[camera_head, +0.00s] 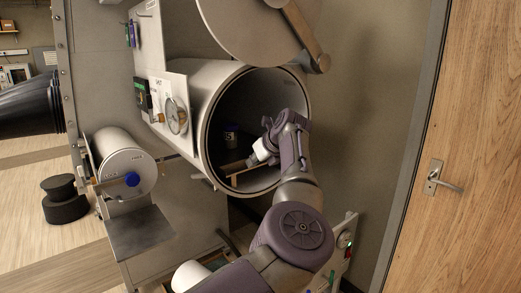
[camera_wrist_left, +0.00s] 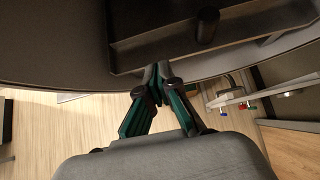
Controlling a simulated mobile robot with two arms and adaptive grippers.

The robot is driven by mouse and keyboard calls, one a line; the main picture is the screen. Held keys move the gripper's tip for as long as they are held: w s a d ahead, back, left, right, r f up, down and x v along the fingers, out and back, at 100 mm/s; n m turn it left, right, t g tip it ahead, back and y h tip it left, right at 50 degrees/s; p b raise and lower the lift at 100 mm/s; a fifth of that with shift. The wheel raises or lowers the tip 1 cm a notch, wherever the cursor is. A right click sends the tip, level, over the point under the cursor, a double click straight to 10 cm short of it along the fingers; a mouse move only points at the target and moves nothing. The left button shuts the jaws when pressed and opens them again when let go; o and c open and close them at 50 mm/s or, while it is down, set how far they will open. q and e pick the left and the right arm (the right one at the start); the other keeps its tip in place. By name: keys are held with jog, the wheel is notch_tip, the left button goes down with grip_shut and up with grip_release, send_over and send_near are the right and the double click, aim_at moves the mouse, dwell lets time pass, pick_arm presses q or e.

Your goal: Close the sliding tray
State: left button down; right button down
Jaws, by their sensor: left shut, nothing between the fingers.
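The sliding tray (camera_head: 236,167) shows partly inside the open round chamber (camera_head: 207,130), low in its mouth. In the left wrist view the tray (camera_wrist_left: 135,55) is dark and shallow, with a raised front wall. A small dark cylinder stands on it (camera_wrist_left: 207,25); in the head view a dark container with a label (camera_head: 231,135) shows in the chamber. My left gripper (camera_head: 262,152) is at the chamber mouth, right of the tray's visible part. In the left wrist view its fingertips (camera_wrist_left: 162,70) are together and empty, close to the tray's front wall. Contact is unclear. My right gripper is out of view.
The chamber's round door (camera_head: 255,30) hangs open above the mouth. A wooden door (camera_head: 470,130) is at right. The chamber rim surrounds my arm.

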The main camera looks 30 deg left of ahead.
aim_at(237, 164)
pick_arm(q)
jog(key=a, duration=0.1)
jog(key=w+a+f+p, duration=0.1)
jog(key=a, duration=0.2)
jog(key=shift+w+f, duration=0.15)
jog(key=shift+w, duration=0.2)
jog(key=shift+w+a+f+p, duration=0.15)
jog(key=shift+w+a+p, duration=0.1)
jog(key=shift+a+p, duration=0.35)
jog(key=shift+a, duration=0.1)
